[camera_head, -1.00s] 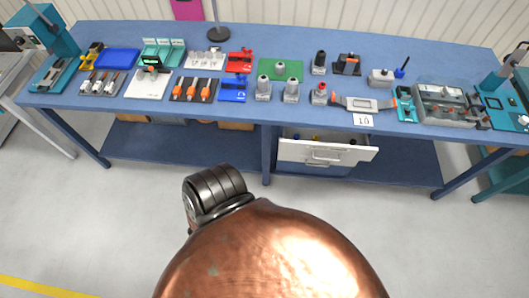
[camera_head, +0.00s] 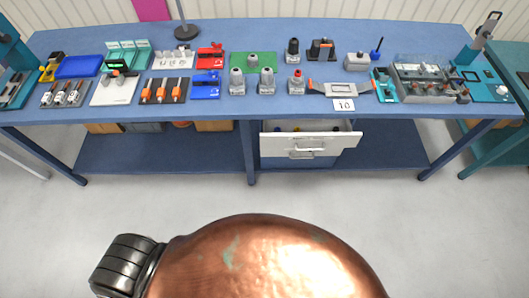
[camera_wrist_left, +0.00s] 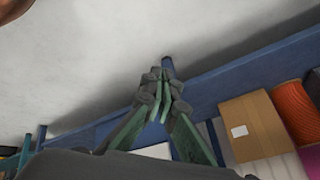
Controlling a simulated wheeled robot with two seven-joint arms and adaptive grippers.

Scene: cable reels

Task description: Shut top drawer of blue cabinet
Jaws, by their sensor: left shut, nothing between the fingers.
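Under the workbench in the head view is a drawer cabinet with white fronts. Its top drawer (camera_head: 308,143) stands pulled out, with its open top and some contents showing behind the front. A handle shows on the front. Little of the cabinet body is visible. My left gripper (camera_wrist_left: 163,78) is in the left wrist view, with its green and grey fingers shut together and empty. A white surface (camera_wrist_left: 156,150) shows partly behind the fingers; I cannot tell whether it is the drawer. Neither gripper shows in the head view.
The blue workbench (camera_head: 215,112) carries many small tools and devices. A bench leg (camera_head: 250,160) stands left of the drawer. In the wrist view are a cardboard box (camera_wrist_left: 254,127) and an orange reel (camera_wrist_left: 297,107). The grey floor before the bench is clear.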

